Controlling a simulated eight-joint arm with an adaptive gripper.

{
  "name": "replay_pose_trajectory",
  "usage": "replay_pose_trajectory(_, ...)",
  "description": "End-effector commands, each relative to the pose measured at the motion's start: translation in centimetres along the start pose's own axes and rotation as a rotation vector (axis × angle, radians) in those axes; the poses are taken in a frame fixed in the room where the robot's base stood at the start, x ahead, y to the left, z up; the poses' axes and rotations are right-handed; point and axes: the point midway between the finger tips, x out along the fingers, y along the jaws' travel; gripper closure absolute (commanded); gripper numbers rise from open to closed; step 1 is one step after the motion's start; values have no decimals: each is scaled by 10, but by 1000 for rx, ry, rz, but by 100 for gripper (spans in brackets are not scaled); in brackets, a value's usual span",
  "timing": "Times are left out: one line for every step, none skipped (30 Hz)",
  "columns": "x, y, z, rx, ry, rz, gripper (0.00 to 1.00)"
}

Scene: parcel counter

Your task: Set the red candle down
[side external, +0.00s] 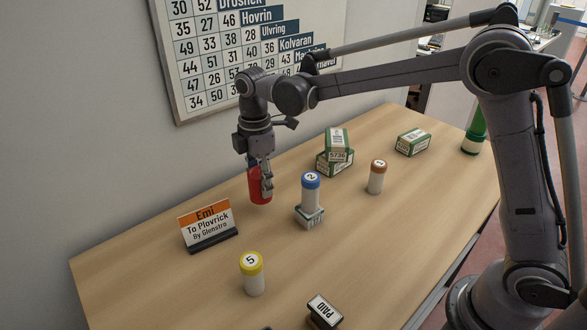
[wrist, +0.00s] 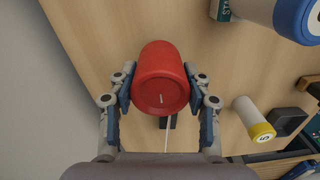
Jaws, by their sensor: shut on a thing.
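The red candle (side external: 257,186) is a short red cylinder, held upright between the fingers of my gripper (side external: 262,172) near the back left of the counter (side external: 350,235). In the wrist view the candle (wrist: 162,80) sits between both fingers of my gripper (wrist: 160,88), its top with a small wick facing the camera. My gripper is shut on it. Whether the candle's base touches the counter or hangs a little above it, I cannot tell.
An orange-and-white sign (side external: 207,222) stands left of the candle. A yellow-capped tube (side external: 253,275) and a PAID stamp (side external: 324,311) are in front. Green-and-white boxes (side external: 336,150) and a brown-capped tube (side external: 376,178) are farther right.

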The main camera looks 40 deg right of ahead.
Motion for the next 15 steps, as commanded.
replay_pose_trajectory(6, 0, 0, 0, 0, 0, 87)
replay_pose_trajectory(10, 0, 0, 0, 0, 0, 87)
replay_pose_trajectory(16, 0, 0, 0, 0, 0, 87)
replay_pose_trajectory(21, 0, 0, 0, 0, 0, 87)
replay_pose_trajectory(25, 0, 0, 0, 0, 0, 87)
replay_pose_trajectory(29, 0, 0, 0, 0, 0, 87)
replay_pose_trajectory(32, 0, 0, 0, 1, 0, 87)
replay_pose_trajectory(34, 0, 0, 0, 1, 0, 87)
replay_pose_trajectory(36, 0, 0, 0, 1, 1, 87)
replay_pose_trajectory(37, 0, 0, 0, 1, 1, 87)
replay_pose_trajectory(37, 0, 0, 0, 1, 1, 87)
replay_pose_trajectory(38, 0, 0, -1, 1, 0, 87)
replay_pose_trajectory(37, 0, 0, -1, 1, 0, 87)
replay_pose_trajectory(37, 0, 0, -1, 1, 0, 87)
replay_pose_trajectory(37, 0, 0, -1, 1, 0, 87)
